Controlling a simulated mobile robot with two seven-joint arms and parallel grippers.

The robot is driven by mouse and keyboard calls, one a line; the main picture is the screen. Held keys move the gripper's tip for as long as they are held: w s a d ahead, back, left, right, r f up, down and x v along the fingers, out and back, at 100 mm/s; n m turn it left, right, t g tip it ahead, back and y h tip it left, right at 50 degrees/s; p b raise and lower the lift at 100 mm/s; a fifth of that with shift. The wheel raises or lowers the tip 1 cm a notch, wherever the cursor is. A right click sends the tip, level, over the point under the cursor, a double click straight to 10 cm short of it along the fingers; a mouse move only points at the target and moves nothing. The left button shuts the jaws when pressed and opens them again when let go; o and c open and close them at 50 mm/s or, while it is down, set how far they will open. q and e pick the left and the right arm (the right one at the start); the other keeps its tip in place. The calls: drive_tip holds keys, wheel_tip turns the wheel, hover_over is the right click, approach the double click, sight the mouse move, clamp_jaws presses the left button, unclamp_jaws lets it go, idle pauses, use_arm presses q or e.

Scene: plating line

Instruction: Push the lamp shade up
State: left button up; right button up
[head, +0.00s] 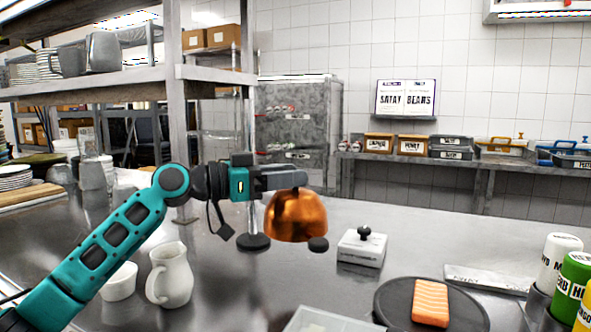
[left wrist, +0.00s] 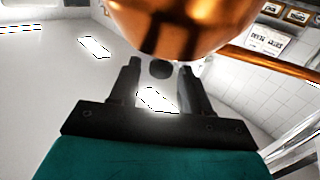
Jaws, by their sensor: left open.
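The copper lamp shade (head: 296,216) hangs above the steel counter, with a dark round knob (head: 318,244) at its lower right rim. My left gripper (head: 290,178) is at the top of the shade in the head view, overlapping its upper edge. In the left wrist view the shade (left wrist: 180,25) fills the top, just beyond the fingertips of my left gripper (left wrist: 160,75). The fingers are apart, and a dark round knob (left wrist: 160,68) shows between them. I cannot tell whether they touch the shade. My right gripper is not in view.
A lamp stand's round black base (head: 253,241) is on the counter. A white pitcher (head: 170,275), a white box with a black knob (head: 362,247), and a dark round plate (head: 388,302) with a salmon piece (head: 430,302) stand nearby. Bottles (head: 556,262) are at right.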

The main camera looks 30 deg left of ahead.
use_arm(q)
drive_tip(key=shift+x, duration=0.9)
clamp_jaws()
